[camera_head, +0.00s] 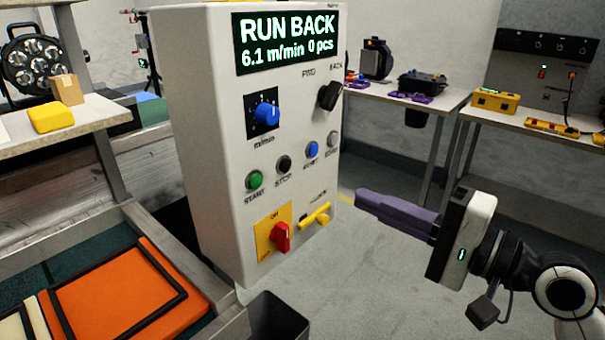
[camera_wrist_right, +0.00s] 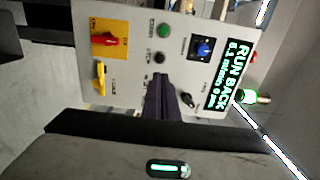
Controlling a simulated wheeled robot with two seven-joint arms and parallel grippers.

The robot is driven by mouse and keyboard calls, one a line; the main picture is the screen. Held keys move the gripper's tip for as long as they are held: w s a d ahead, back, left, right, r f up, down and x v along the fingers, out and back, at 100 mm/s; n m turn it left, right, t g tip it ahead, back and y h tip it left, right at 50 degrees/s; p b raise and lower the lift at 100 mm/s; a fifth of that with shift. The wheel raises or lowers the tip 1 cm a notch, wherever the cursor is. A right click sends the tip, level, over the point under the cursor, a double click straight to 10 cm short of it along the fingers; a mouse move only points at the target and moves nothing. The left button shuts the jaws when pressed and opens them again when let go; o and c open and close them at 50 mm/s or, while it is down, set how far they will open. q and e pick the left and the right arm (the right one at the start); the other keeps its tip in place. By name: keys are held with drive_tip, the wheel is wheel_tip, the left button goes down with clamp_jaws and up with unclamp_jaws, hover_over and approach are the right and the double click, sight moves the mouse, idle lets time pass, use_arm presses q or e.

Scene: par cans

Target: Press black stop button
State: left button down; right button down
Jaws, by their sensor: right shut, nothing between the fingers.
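The black stop button (camera_head: 284,163) is on the front of a grey-white control box (camera_head: 215,120), between the green start button (camera_head: 255,180) and a blue button (camera_head: 312,149). In the right wrist view the black button (camera_wrist_right: 160,58) shows just beyond my fingertips, beside the green button (camera_wrist_right: 162,30). My right gripper (camera_head: 360,198) has its purple fingers shut and empty, pointing left toward the box from its right side. In the right wrist view the fingers (camera_wrist_right: 160,78) cover part of the button row. I see no contact with the black button. My left gripper is not in view.
The box also carries a display (camera_head: 290,40) reading RUN BACK, a blue speed knob (camera_head: 266,113), a black selector (camera_head: 329,96), a red switch (camera_head: 281,236) and a yellow handle (camera_head: 316,215). A conveyor with an orange case (camera_head: 130,300) lies left. Open floor lies right.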

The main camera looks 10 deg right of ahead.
sight(287, 166)
drive_tip(key=p+x, duration=0.1)
drive_tip(key=x, duration=1.3)
use_arm(q)
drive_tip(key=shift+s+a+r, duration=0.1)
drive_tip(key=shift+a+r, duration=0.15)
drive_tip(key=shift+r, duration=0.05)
drive_tip(key=shift+p, duration=0.3)
